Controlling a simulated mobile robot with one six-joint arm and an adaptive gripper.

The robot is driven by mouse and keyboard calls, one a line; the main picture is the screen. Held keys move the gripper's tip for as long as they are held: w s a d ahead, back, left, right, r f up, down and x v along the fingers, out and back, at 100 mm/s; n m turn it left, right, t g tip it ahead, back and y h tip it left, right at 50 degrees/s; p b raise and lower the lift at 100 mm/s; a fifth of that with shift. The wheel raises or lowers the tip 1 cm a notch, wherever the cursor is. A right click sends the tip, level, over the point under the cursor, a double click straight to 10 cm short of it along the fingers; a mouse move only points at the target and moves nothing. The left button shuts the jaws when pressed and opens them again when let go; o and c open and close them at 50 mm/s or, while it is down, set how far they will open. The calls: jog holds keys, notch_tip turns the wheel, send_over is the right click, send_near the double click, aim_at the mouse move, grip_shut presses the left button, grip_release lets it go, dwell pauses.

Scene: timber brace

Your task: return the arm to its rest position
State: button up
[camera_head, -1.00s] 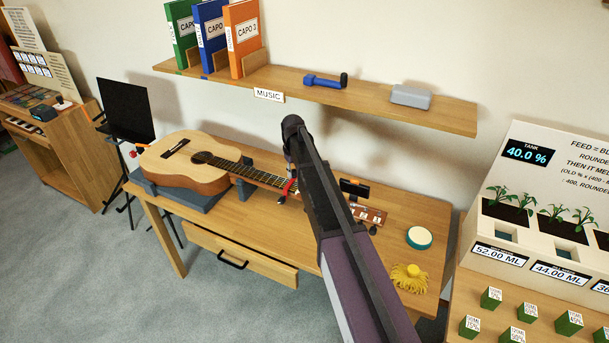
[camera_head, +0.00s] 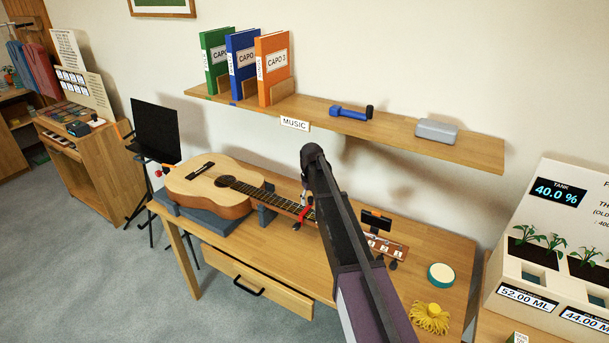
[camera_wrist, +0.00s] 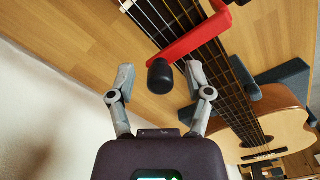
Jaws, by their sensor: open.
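My arm reaches over the wooden desk (camera_head: 285,262) in the head view, its upper bend above the guitar neck. My gripper (camera_wrist: 159,82) shows in the wrist view with its two grey fingers spread. A black knob (camera_wrist: 160,76) appears between the fingers with gaps on both sides. The red capo (camera_wrist: 190,38) lies across the neck of the acoustic guitar (camera_wrist: 265,125), just beyond the knob. In the head view the red capo (camera_head: 305,212) sits on the neck, partly beside my arm. My gripper's fingers cannot be made out clearly there.
A wall shelf (camera_head: 395,138) with binders (camera_head: 242,62), a blue object (camera_head: 350,112) and a grey box (camera_head: 436,130) is behind my arm. A round teal-rimmed item (camera_head: 440,275) and yellow tassel (camera_head: 429,318) lie right of the arm. Open floor is left.

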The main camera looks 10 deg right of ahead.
jog(key=s+d+m, duration=0.1)
jog(key=s+d, duration=0.1)
jog(key=s, duration=1.4)
jog(key=s+d+r+m+p, duration=0.1)
jog(key=s+d+m, duration=0.1)
jog(key=s, duration=1.4)
jog(key=shift+s+d+m, duration=0.25)
jog(key=shift+d+m, duration=0.05)
jog(key=shift+d, duration=0.5)
